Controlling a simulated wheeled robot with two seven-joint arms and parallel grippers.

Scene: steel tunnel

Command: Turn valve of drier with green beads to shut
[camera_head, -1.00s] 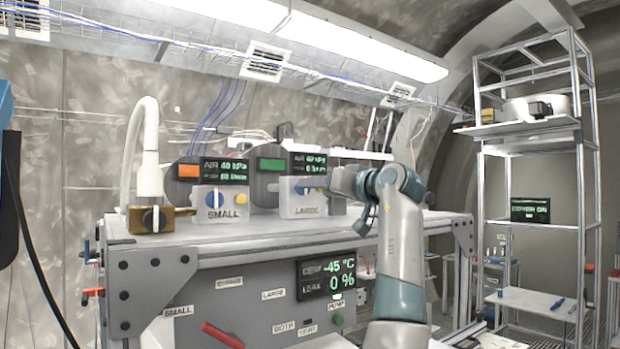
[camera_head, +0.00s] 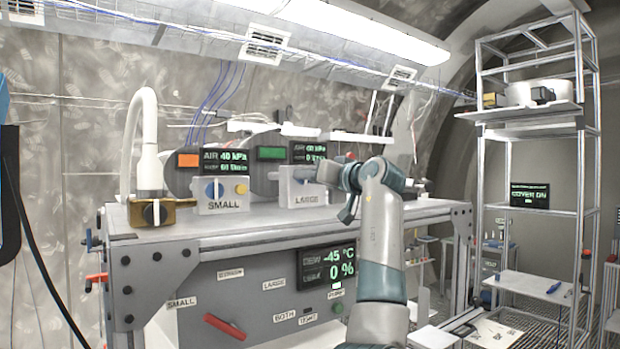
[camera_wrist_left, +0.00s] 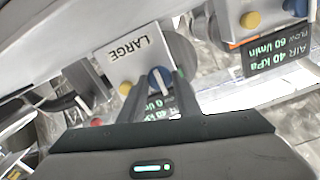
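The drier with a green panel (camera_head: 270,153) stands behind a white valve block marked LARGE (camera_head: 303,197). In the left wrist view the LARGE block (camera_wrist_left: 138,58) shows a blue knob (camera_wrist_left: 160,80) and a yellow knob (camera_wrist_left: 125,88). My left gripper (camera_head: 318,174) is in front of this block. In the left wrist view its dark fingers (camera_wrist_left: 163,84) are apart on both sides of the blue knob; I cannot tell whether they touch it. The other drier has an orange panel (camera_head: 188,160) and a block marked SMALL (camera_head: 222,205). Separate beads are too small to make out. My right gripper is not in view.
Displays (camera_head: 307,152) stand beside the driers. A white bent pipe on a brass base (camera_head: 160,213) stands at the bench's left end. A red handle (camera_head: 225,326) is on the front panel below. A metal rack (camera_head: 583,150) stands at the right.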

